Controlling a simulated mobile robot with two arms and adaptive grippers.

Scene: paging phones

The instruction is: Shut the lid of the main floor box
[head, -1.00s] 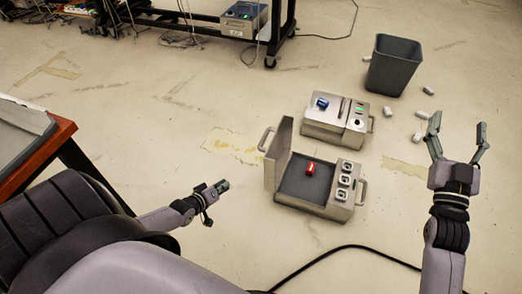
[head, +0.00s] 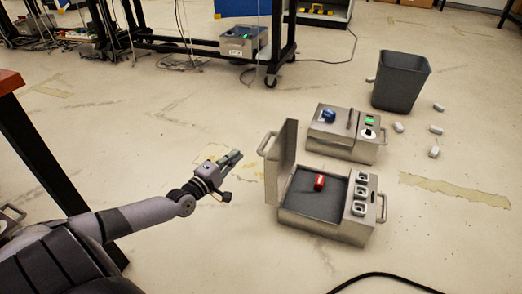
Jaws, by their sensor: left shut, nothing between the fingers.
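A grey metal floor box (head: 312,223) stands open on the floor right of centre. Its lid (head: 283,160) stands up along the box's left side, with a handle on the lid's outer face. A small red object (head: 319,182) lies on the dark inside of the box. Several square sockets line the box's right part. My left gripper (head: 232,160) is shut and empty, left of the lid and apart from it, its fingers pointing toward the lid. My right gripper is not in view.
A second, closed box (head: 341,145) with a blue object (head: 329,115) on top stands just behind. A dark bin (head: 400,82) and several white pieces are at the back right. A black cable (head: 385,279) lies in front. A wooden-edged table (head: 9,82) is at left.

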